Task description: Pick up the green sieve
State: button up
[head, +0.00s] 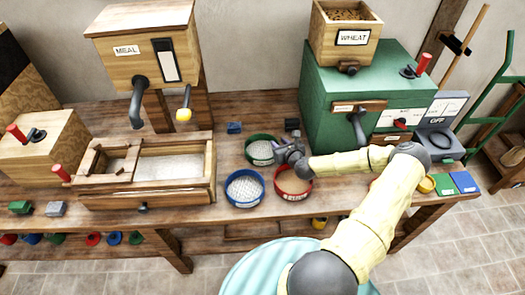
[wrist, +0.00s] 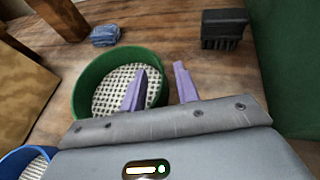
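The green sieve (head: 259,151) stands on the wooden bench, a round green rim around a pale mesh. In the wrist view the green sieve (wrist: 107,92) lies left of centre, its right part crossed by a finger. My gripper (wrist: 160,67) is open, with two purple fingers. The left finger is over the mesh side and the right finger is outside the rim, with the right rim between them. Whether either finger touches the rim cannot be told. In the head view my gripper (head: 284,149) is at the sieve's right edge.
A blue sieve (head: 245,188) and a red sieve (head: 293,182) stand close in front. A dark brush-like block (wrist: 224,28) and a blue item (wrist: 105,36) lie behind. The green mill (head: 335,105) stands right, and a wooden sifting box (head: 145,190) left.

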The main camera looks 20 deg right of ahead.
jog(key=shift+x, duration=1.25)
jog(key=shift+s+d, duration=0.15)
jog(key=shift+d, duration=0.05)
jog(key=shift+a, duration=0.35)
jog(key=shift+c, duration=0.4)
jog(key=shift+a, duration=0.1)
grip_shut()
jog(key=shift+r, duration=0.1)
